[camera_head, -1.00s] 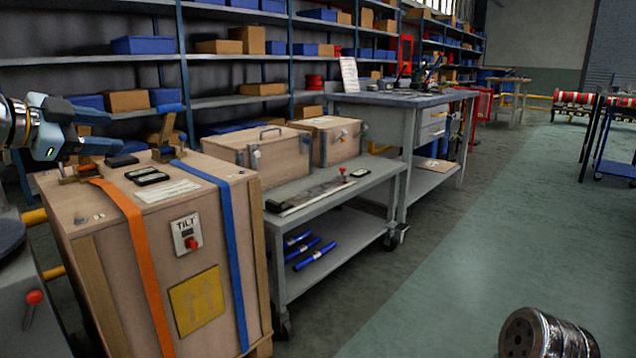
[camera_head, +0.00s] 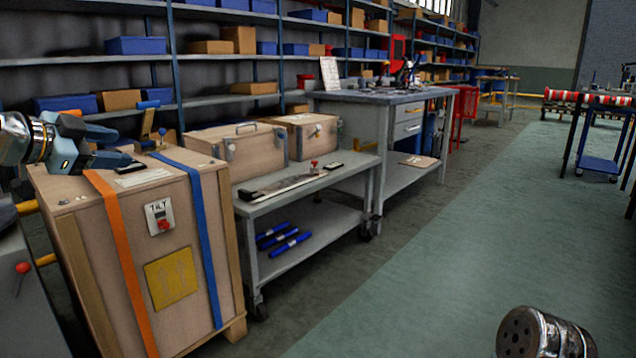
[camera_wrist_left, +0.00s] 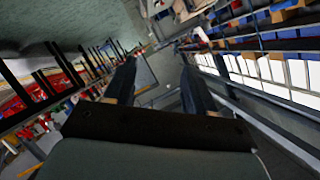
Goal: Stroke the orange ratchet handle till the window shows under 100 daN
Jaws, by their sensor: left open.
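A wooden crate (camera_head: 182,237) at the left of the head view carries an orange strap (camera_head: 121,250) and a blue strap (camera_head: 207,240). A blue ratchet (camera_head: 148,125) with a raised handle stands on the crate top. My left gripper (camera_head: 122,147) hangs over the near left part of the top, open, and hides the orange ratchet handle. I cannot tell if it touches anything. In the left wrist view the two fingers (camera_wrist_left: 158,82) are apart with nothing between them. A dark display unit (camera_head: 130,167) shows partly beside the gripper; no reading is legible. My right gripper is out of view.
A grey trolley (camera_head: 300,205) with two wooden cases stands right of the crate. A workbench (camera_head: 375,97) and shelves (camera_head: 70,62) with blue and brown boxes lie behind. The green floor (camera_head: 430,240) at the right is open.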

